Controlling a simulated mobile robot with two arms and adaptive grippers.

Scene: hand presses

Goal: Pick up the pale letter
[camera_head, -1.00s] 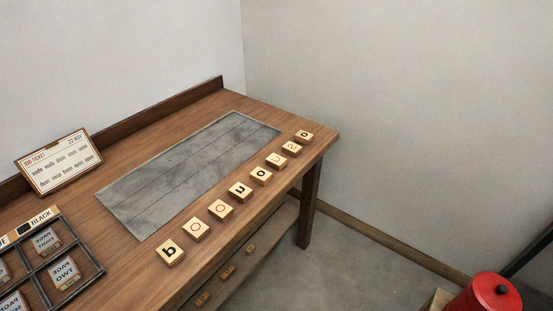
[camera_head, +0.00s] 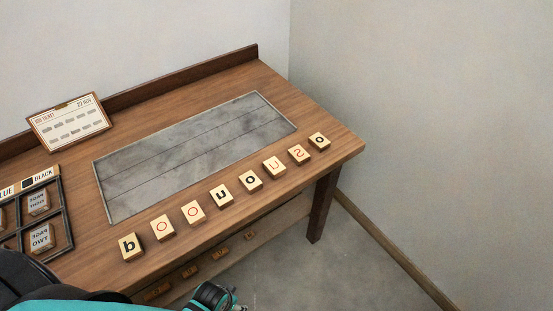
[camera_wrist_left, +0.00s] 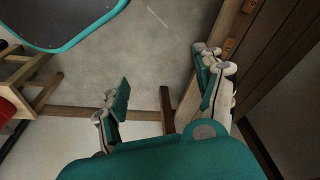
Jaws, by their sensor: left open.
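A slanting row of square wooden letter blocks lies along the front edge of the bench (camera_head: 88,262). The faces read a black b (camera_head: 131,247), two thin reddish o blocks (camera_head: 162,228) (camera_head: 193,212), a black n (camera_head: 221,196), a black o (camera_head: 250,180), an orange-red u (camera_head: 274,166), a red s (camera_head: 298,154) and a black o (camera_head: 319,142). I cannot tell which is the pale letter. My left gripper (camera_head: 228,298) is low at the bottom edge, in front of the bench and apart from the blocks. The left wrist view shows its fingers (camera_wrist_left: 163,82) spread and empty.
A grey slab (camera_head: 195,150) lies behind the row. A job ticket (camera_head: 69,121) stands at the rear left, and a dark divided rack (camera_head: 65,215) holds labelled blocks. Small pulls (camera_head: 190,271) line the front under the top. A wall is close at right; floor (camera_head: 290,270) is clear.

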